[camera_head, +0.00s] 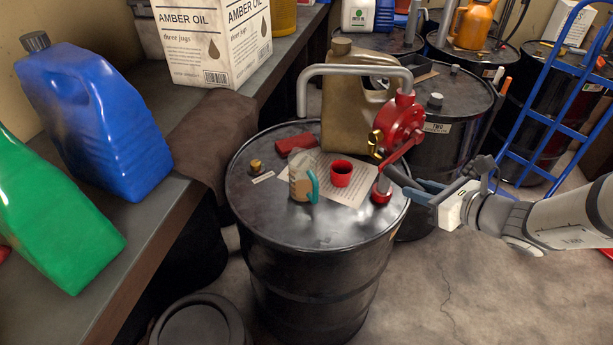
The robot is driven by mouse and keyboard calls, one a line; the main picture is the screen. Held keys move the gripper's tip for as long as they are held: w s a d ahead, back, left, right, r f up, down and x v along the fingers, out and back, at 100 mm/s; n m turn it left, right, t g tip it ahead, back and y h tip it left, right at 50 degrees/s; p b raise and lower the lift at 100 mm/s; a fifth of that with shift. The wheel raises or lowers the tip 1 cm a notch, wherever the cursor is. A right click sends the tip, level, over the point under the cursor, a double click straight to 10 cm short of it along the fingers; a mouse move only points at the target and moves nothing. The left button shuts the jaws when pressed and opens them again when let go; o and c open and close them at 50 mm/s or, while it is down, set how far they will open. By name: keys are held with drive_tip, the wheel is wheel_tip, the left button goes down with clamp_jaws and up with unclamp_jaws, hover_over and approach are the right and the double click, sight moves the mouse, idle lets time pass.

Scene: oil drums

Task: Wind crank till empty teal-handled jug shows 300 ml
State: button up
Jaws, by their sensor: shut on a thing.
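The clear jug with a teal handle (313,188) stands upright on the front black drum's lid (262,205). Its lower part looks brownish, but I cannot tell whether that is oil or the background, and its marks are too small to read. A red pump (402,118) stands on the drum.
A red cup (341,172), a paper sheet, a red block (296,146) and a brass cap (256,166) are on the lid. A tan can (350,110) stands behind. Blue (95,120) and green (50,215) jugs stand on the left bench. A blue hand truck (545,115) is right.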

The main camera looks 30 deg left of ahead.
wheel_tip(320, 180, up, 5)
drive_tip(key=p, duration=0.3)
drive_tip(key=shift+s+a+f, duration=0.1)
drive_tip(key=shift+s, duration=0.05)
drive_tip(key=shift+f, duration=0.2)
drive_tip(key=r+p, duration=0.2)
drive_tip(key=r, duration=0.1)
drive_tip(key=w+r+p, duration=0.1)
drive_tip(key=shift+d+r+p, duration=0.3)
drive_tip(key=shift+p, duration=0.05)
drive_tip(key=shift+f, duration=0.2)
drive_tip(key=w+d+r+p, duration=0.2)
drive_tip(key=w, duration=0.3)
drive_tip(key=w+d+r+p, duration=0.2)
drive_tip(key=w+r, duration=0.1)
drive_tip(key=w, duration=0.2)
drive_tip(key=shift+w+d, duration=0.35)
drive_tip(key=shift+d, duration=0.05)
